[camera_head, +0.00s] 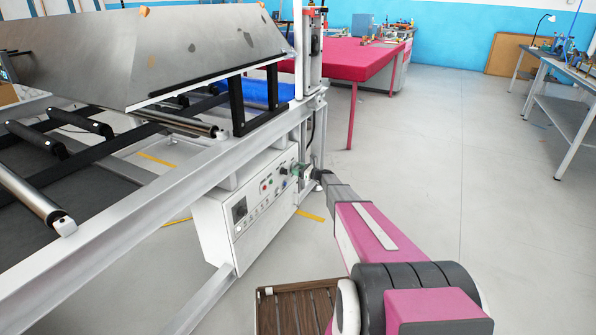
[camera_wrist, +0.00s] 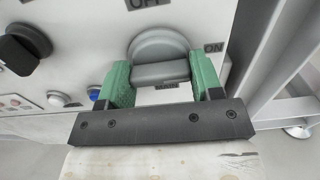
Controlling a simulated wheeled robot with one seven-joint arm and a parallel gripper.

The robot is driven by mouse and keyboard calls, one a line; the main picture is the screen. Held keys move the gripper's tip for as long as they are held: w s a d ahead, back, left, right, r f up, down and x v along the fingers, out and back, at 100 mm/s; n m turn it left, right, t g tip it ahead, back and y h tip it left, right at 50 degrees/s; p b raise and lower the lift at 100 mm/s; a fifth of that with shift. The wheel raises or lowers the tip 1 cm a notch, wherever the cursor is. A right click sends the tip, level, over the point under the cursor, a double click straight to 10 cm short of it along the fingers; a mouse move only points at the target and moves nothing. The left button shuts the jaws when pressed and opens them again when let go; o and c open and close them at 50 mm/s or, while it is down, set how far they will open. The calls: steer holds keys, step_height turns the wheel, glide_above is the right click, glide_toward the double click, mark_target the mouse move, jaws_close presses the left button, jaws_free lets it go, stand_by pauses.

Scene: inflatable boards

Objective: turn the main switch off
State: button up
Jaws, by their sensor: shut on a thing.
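The main switch (camera_wrist: 160,60) is a grey round rotary knob with a flat grip bar, on a white panel in the wrist view. The word "OFF" is above it, "ON" is to its right, and a label partly hidden by my gripper is below it. My gripper (camera_wrist: 158,82) has green fingers on both sides of the grip bar and is shut on it. The bar looks about level. In the head view my gripper (camera_head: 303,171) reaches the right end of the white control box (camera_head: 245,210); the switch is hard to make out there.
A black knob (camera_wrist: 24,47) and a blue button (camera_wrist: 94,94) are left of the switch. A metal frame post (camera_wrist: 285,50) stands close on the right. In the head view, a pink table (camera_head: 340,60) is behind, and open floor (camera_head: 450,170) lies to the right.

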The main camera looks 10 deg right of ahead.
steer(key=n, duration=0.8)
steer(key=shift+n, duration=0.4)
steer(key=n, duration=0.4)
steer(key=shift+n, duration=2.5)
steer(key=o, duration=0.9)
steer(key=v, duration=1)
steer(key=shift+s+d, duration=0.25)
steer(key=shift+d, duration=0.05)
